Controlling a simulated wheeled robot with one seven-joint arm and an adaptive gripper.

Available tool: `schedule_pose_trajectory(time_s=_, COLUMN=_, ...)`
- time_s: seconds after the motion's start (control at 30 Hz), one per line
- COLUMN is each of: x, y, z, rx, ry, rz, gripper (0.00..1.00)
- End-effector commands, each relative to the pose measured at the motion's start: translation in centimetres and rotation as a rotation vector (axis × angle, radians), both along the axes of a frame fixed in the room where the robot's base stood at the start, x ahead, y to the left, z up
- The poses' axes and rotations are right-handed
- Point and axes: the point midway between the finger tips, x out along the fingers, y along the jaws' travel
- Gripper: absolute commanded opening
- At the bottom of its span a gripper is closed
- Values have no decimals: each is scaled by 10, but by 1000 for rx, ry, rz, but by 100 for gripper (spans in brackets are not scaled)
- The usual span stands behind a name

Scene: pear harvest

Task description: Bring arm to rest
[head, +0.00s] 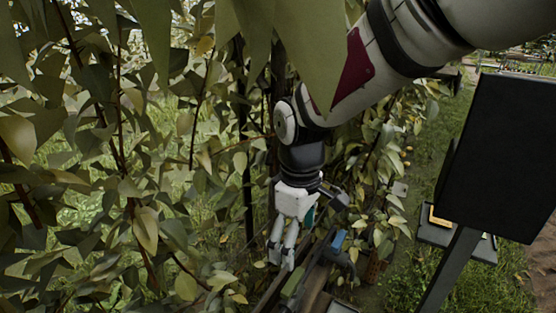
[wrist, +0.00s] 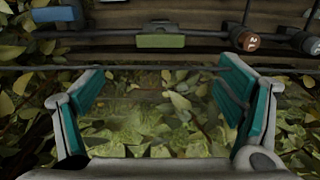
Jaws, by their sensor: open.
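My white arm reaches down from the upper right in the head view, and its dark wrist ends in my gripper (head: 281,256). The gripper points downward, with its two white fingers apart. In the wrist view my gripper (wrist: 160,112) is open, with teal pads on both fingers and nothing between them. Leaves and grass show through the gap. No pear is in the gripper. Large leaves at the top of the head view cover part of the arm.
Leafy branches (head: 130,190) crowd the left and middle. Wooden planks with a green block (wrist: 160,41) and an orange-capped cylinder (wrist: 248,41) lie beyond the fingertips. A black panel (head: 500,155) stands at the right. Grass (head: 405,270) lies between the foliage and the panel.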

Motion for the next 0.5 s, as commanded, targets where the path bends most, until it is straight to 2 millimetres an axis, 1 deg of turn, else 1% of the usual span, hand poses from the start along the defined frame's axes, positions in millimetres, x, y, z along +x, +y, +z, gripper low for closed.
schedule_pose_trajectory(time_s=0.07, x=-7, y=-9, z=17, rx=-3, ry=-20, rz=-38, gripper=87)
schedule_pose_trajectory(time_s=0.17, x=-23, y=-27, z=47, rx=-9, ry=-56, rz=-125, gripper=87)
schedule_pose_trajectory(time_s=0.2, x=-32, y=-35, z=62, rx=-9, ry=-77, rz=-173, gripper=87)
schedule_pose_trajectory(time_s=0.27, x=-48, y=-49, z=84, rx=-7, ry=-108, rz=-248, gripper=87)
schedule_pose_trajectory(time_s=0.3, x=-59, y=-58, z=97, rx=-5, ry=-126, rz=-299, gripper=87)
schedule_pose_trajectory(time_s=0.37, x=-76, y=-71, z=116, rx=1, ry=-154, rz=-376, gripper=87)
schedule_pose_trajectory(time_s=0.4, x=-88, y=-79, z=128, rx=7, ry=-172, rz=-427, gripper=87)
schedule_pose_trajectory(time_s=0.47, x=-106, y=-90, z=144, rx=20, ry=-199, rz=-504, gripper=87)
schedule_pose_trajectory(time_s=0.5, x=-119, y=-97, z=154, rx=31, ry=-216, rz=-554, gripper=87)
